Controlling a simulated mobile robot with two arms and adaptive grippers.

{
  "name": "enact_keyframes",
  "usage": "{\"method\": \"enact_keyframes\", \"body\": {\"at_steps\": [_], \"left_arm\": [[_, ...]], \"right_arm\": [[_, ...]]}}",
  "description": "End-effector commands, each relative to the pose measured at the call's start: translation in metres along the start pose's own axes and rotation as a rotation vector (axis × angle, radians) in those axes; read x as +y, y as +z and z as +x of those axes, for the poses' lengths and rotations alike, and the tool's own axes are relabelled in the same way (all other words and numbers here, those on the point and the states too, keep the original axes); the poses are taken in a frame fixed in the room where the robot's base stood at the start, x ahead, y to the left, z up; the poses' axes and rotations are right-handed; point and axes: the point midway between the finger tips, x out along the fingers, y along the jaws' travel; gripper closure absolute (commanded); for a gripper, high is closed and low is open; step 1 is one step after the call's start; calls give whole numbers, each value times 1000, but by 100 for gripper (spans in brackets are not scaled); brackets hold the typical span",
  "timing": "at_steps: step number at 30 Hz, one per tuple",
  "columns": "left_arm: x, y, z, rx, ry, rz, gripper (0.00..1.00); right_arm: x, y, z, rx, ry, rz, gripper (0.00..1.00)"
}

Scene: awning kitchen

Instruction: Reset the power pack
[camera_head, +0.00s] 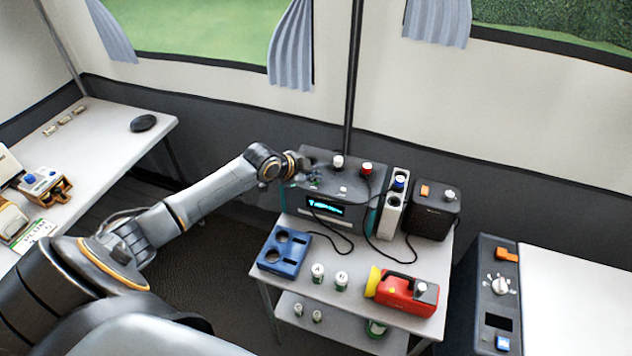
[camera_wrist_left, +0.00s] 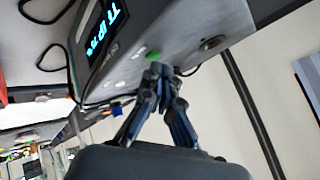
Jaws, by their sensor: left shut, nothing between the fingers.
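The power pack (camera_head: 290,200) is a grey box with teal edges and a lit cyan display (camera_head: 325,206), standing at the back of the small white table. It fills the upper part of the left wrist view (camera_wrist_left: 160,22), where its display (camera_wrist_left: 102,27) shows tilted characters I cannot read surely. A green button (camera_wrist_left: 153,55) sits beside my left gripper (camera_wrist_left: 161,72). That gripper is shut and empty, with its fingertips at or very near the button; I cannot tell whether they touch. In the head view my left gripper (camera_head: 313,181) is over the pack's top left. My right gripper is out of view.
White and red knobs or plugs (camera_head: 367,168) stand on the pack, with black cables looping down. A dark speaker-like box (camera_head: 431,212) stands to its right. A blue tray (camera_head: 284,250), cans (camera_head: 341,280) and a red device (camera_head: 408,294) occupy the table's front.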

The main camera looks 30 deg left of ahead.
Motion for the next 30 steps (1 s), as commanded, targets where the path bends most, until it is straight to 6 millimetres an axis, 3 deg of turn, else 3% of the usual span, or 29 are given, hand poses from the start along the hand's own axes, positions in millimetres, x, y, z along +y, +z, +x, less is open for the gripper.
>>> {"method": "enact_keyframes", "body": {"at_steps": [30], "left_arm": [[4, 4, 6, 0, -1, 0, 100]], "right_arm": [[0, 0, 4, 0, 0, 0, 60]]}}
